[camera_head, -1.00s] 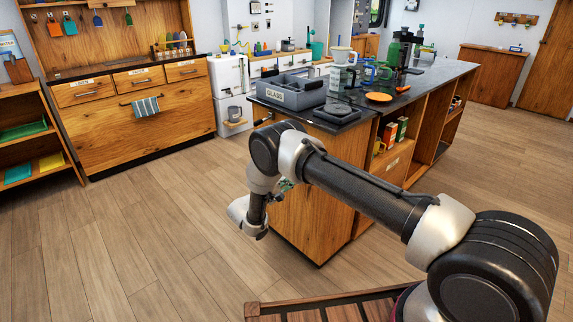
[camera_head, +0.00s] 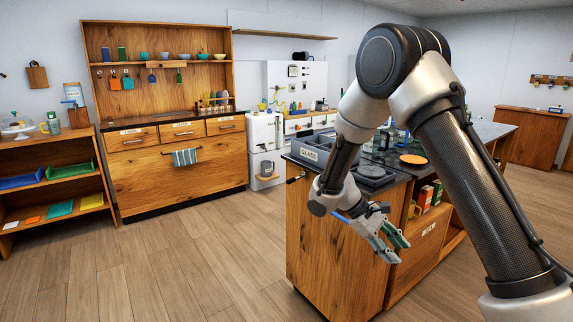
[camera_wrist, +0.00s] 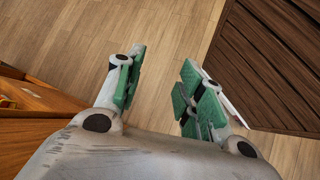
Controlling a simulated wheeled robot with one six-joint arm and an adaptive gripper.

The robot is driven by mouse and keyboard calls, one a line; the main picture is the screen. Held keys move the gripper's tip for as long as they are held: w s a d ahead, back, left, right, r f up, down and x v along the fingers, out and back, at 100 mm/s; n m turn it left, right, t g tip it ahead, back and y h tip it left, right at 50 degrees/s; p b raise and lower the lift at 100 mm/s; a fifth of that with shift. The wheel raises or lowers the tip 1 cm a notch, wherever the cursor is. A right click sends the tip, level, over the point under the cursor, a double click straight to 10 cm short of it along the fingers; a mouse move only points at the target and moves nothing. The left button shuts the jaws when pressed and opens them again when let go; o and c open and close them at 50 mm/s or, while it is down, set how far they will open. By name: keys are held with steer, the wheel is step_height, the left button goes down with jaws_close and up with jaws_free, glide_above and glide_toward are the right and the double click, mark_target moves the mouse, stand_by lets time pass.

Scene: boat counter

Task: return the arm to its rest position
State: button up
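My gripper (camera_head: 392,248) hangs in front of the near end of the wooden island, pointing down and to the right. In the wrist view my gripper (camera_wrist: 160,85) shows its two green-padded fingers spread apart. Only bare floor shows between them, so it is open and empty. My arm is folded with its elbow high at the upper right of the head view and its forearm coming down to the wrist. The arm hides part of the island top.
The wooden island (camera_head: 325,238) stands close behind my gripper, with a grey bin (camera_head: 312,152) and an orange plate (camera_head: 413,159) on top. Open shelves (camera_head: 50,178) and a drawer cabinet (camera_head: 165,175) stand at the left. The plank floor (camera_head: 200,270) is clear.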

steer(key=s+d+r+m+t+y, duration=0.3)
steer(key=s+r+t+y, duration=0.1)
steer(key=s+r, duration=0.7)
steer(key=s+d+r+m+t+y, duration=0.4)
steer(key=s+r, duration=0.7)
steer(key=r, duration=0.1)
steer(key=shift+s+r+y, duration=0.15)
steer(key=shift+s+y, duration=0.15)
steer(key=shift+s, duration=0.05)
